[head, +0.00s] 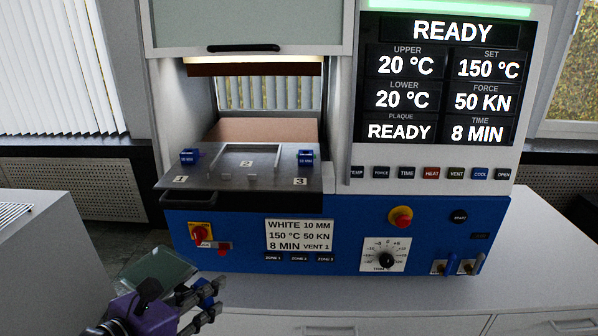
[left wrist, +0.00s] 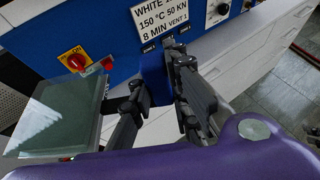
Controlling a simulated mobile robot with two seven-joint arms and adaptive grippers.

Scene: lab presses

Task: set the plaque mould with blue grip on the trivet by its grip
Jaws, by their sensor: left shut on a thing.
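The blue grip (left wrist: 153,78) of the plaque mould is between the fingers of my left gripper (left wrist: 160,98). It also shows in the head view (head: 207,290), partly covered by the fingers. My left gripper (head: 203,300) is shut on it, low in front of the press. A flat greenish, glassy plate (left wrist: 58,115) lies left of the fingers in the wrist view and behind the gripper in the head view (head: 165,266). I cannot tell whether it is joined to the grip. I cannot make out a trivet. My right gripper is not in view.
The blue and white press (head: 340,235) stands on the white counter (head: 290,296). Its metal tray (head: 225,178), with blue blocks and numbers, sticks out towards me. A red switch (head: 201,231) is just above my left gripper. The counter's front right is clear.

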